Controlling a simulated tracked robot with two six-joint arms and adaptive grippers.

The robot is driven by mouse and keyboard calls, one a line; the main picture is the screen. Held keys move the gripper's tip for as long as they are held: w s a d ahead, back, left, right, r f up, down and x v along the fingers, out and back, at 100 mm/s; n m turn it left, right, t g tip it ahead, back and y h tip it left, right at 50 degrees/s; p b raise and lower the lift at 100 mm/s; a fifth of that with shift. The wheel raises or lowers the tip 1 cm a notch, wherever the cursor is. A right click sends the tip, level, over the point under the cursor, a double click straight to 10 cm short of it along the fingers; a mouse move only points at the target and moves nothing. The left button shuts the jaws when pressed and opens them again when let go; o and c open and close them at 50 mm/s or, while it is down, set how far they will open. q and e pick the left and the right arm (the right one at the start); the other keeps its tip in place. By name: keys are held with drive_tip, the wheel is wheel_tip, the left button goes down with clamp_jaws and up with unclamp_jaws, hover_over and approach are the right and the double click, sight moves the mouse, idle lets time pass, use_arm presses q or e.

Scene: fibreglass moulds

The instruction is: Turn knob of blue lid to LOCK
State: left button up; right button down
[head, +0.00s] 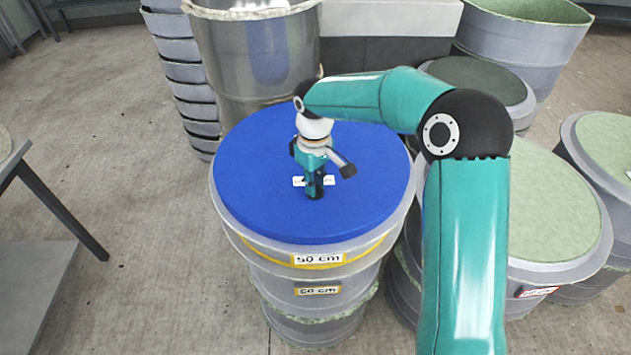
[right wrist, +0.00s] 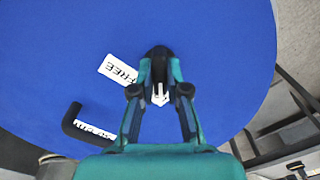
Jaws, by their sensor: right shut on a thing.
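The blue lid (head: 370,200) lies flat on top of a grey drum-shaped mould. My right gripper (head: 315,190) points down at the middle of the lid and is shut on the dark knob (right wrist: 157,55), which shows between its fingertips (right wrist: 158,68) in the right wrist view. A white arrow-like mark (right wrist: 160,95) shows between the fingers. A white label reading FREE (right wrist: 118,70) lies on the lid beside the knob. My left gripper is out of view.
The drum's bands carry labels, one reading 50 cm (head: 318,259). A stack of grey moulds (head: 190,75) stands behind left, and a round mould with a pale green top (head: 545,205) stands at right. A grey table (head: 30,260) is at far left. Floor between is clear.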

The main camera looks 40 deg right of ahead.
drive_tip(key=shift+n, duration=0.3)
drive_tip(key=c, duration=1.2)
unclamp_jaws()
drive_tip(key=shift+o, duration=0.2)
wheel_tip(320, 180, up, 12)
